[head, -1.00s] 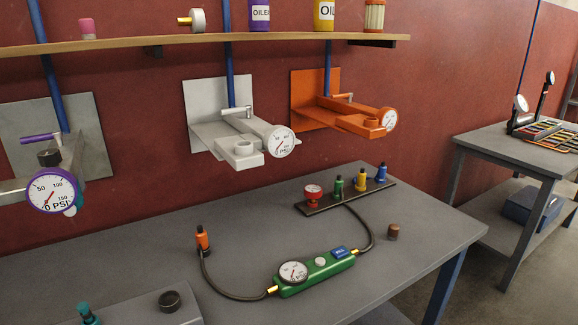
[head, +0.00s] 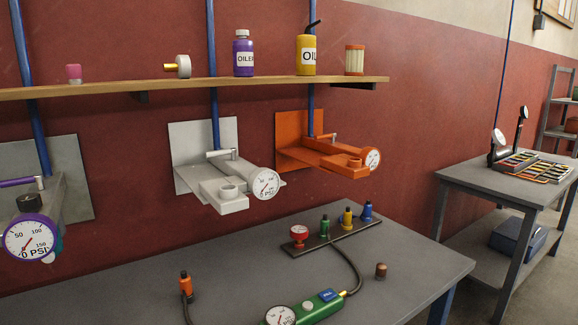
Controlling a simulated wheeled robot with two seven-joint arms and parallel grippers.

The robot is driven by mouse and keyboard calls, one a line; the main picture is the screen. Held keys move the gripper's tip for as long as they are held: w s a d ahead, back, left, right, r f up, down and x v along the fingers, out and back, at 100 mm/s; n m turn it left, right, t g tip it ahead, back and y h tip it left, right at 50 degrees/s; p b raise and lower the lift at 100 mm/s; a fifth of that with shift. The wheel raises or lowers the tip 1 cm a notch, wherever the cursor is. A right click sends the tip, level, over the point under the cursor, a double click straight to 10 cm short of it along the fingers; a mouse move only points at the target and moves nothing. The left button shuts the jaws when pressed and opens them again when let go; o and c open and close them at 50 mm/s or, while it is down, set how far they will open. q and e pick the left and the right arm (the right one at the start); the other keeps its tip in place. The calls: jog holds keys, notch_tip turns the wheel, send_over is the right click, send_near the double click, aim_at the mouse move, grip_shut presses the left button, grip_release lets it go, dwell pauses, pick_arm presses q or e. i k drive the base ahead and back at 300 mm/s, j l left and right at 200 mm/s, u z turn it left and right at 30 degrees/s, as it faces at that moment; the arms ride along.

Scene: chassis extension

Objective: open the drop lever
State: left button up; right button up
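Three wall-mounted units on blue vertical pipes each carry a lever and a gauge. The left unit has a purple lever (head: 18,182) and a purple-rimmed gauge (head: 31,240); its left part is cut off by the picture edge. The white unit (head: 224,190) has a light lever (head: 226,153) across its top and a gauge (head: 263,184). I cannot tell which is the drop lever. Neither of my grippers shows.
A wooden shelf (head: 200,88) with bottles runs above the units. The grey workbench (head: 120,290) below holds a green gauge device (head: 318,309), an orange-topped fitting (head: 185,284), a coupler strip (head: 330,237) and a brown cap (head: 381,271). A side table (head: 500,180) stands at right.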

aim_at(334, 135)
jog(key=i+l+u, duration=0.35)
jog(key=l, duration=0.85)
jog(key=i+l+u, duration=0.1)
jog(key=l+u, duration=0.25)
jog(key=l, duration=0.9)
jog(key=l+u, duration=0.3)
jog(key=l, duration=0.95)
jog(key=i, duration=0.5)
